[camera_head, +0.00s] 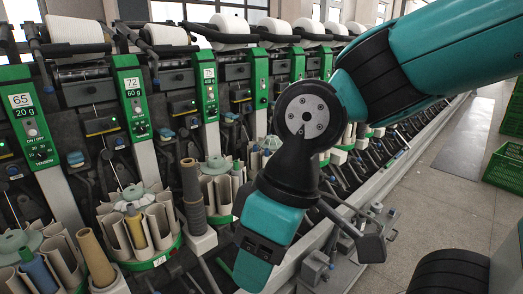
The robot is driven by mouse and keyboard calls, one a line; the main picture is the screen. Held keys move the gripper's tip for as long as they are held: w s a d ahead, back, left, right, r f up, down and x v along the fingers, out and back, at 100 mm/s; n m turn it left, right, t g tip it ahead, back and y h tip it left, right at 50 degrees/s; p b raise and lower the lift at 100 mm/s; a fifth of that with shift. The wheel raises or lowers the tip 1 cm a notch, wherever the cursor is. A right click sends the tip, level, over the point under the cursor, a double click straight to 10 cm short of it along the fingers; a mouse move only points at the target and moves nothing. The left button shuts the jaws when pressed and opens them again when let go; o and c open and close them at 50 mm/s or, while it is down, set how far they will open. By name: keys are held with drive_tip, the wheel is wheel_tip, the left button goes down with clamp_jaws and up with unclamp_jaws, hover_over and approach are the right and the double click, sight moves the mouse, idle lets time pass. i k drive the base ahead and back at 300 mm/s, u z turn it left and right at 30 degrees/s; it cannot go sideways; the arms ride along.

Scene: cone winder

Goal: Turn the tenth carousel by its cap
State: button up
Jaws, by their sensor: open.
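Carousels stand in a row along the winder, each with upright cream tubes around a pale green cap. The nearest cap (14,241) is at the lower left, a second cap (136,191) is beyond it, and a third cap (215,165) is further along. I cannot tell which carousel is the tenth. My arm reaches in from the upper right, and its teal wrist hangs in front of the row, hiding part of it. My gripper (372,240) appears as dark parts right of the wrist, open and apart from the caps. Its fingertips are hard to make out.
Green panels (133,96) with numbers 65, 72 and 75 front the winding heads. White yarn packages (232,27) lie above. A brown tube (96,258) and a grey one (192,190) stand between carousels. Green crates (505,165) are at the right; the aisle floor (435,205) is mostly clear.

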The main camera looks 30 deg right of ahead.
sight(219, 188)
drive_tip(key=z, duration=0.4)
drive_tip(key=i, duration=1.15)
drive_tip(key=u, duration=0.2)
